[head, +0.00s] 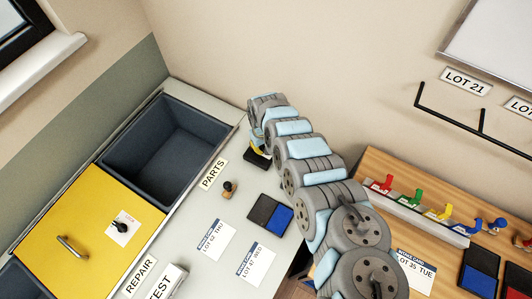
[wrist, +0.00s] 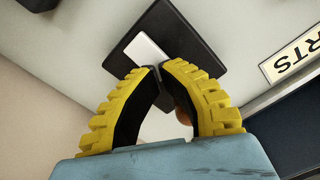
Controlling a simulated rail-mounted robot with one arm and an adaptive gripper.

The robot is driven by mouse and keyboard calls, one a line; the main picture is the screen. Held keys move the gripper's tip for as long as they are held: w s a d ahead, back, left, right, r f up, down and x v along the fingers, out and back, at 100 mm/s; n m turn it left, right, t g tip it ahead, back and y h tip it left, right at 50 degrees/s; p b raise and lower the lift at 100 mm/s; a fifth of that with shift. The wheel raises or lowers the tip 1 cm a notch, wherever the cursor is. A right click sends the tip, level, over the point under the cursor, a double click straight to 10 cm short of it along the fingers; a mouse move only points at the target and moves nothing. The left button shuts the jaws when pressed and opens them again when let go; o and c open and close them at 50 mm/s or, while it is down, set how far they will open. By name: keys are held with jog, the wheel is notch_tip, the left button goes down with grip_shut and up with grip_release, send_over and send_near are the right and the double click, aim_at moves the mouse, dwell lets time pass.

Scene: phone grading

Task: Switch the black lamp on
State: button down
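My gripper (head: 258,145) is at the back of the left counter, pointing down, partly hidden by my arm in the head view. A flat black block (head: 257,160) shows just under it; it may be the black lamp's base, but no lamp head or stem is clear. In the wrist view the black block (wrist: 195,45) lies beyond the fingertips and bears a white rectangular plate (wrist: 147,50), possibly a switch. My yellow fingers (wrist: 160,70) have their tips together at the plate's near edge, with nothing seen between them. I cannot tell whether they touch it.
A dark bin (head: 165,145) and a yellow panel (head: 80,215) are further left.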

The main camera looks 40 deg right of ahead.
jog(key=shift+f+b, duration=0.5)
jog(key=shift+f, duration=0.2)
dwell(0.5)
jog(key=shift+r+p, duration=3.5)
jog(key=shift+p, duration=0.2)
